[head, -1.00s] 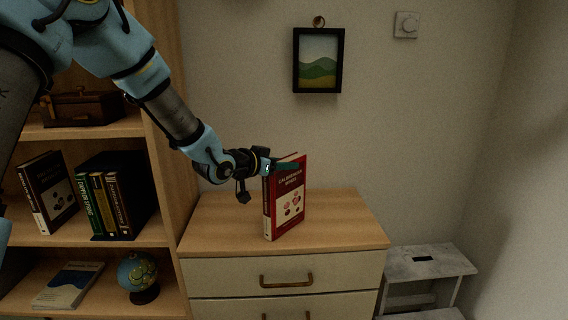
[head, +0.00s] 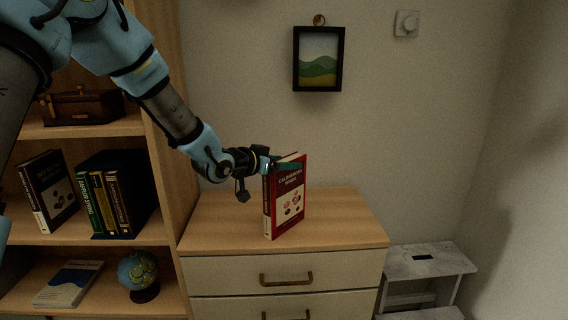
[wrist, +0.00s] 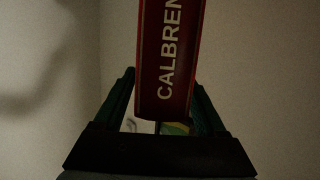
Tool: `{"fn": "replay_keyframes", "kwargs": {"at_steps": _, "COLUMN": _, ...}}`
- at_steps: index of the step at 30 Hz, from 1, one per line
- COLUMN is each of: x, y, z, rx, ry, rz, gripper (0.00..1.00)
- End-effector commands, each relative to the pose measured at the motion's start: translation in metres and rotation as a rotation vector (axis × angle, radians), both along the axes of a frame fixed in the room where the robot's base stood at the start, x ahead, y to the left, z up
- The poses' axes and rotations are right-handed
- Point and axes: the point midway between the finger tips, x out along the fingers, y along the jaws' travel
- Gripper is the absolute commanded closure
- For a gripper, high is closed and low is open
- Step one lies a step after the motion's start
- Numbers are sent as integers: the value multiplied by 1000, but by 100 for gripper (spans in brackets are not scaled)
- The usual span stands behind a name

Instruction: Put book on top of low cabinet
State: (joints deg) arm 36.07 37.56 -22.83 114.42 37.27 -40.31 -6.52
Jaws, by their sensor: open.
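A red book (head: 291,198) with a white lower cover panel stands upright on the wooden top of the low cabinet (head: 345,222). My gripper (head: 284,164) is at the upper part of the book, with its fingers around it. In the wrist view the book's red spine (wrist: 168,60) lies between the two fingers of my gripper (wrist: 166,108). The jaws are open, with a gap visible beside the spine. The book's bottom appears to rest on the cabinet top.
A bookshelf (head: 165,130) with books, a box and a globe (head: 138,272) stands close on the left. A framed picture (head: 318,60) hangs on the wall behind. A grey step stool (head: 430,262) is at the right. The cabinet top is clear around the book.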

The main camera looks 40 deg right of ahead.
Motion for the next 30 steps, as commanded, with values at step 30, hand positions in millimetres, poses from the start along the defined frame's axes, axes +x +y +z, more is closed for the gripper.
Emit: {"fn": "replay_keyframes", "kwargs": {"at_steps": 30, "x": -9, "y": 114, "z": 34, "rx": 4, "ry": 0, "rz": 6, "gripper": 26}}
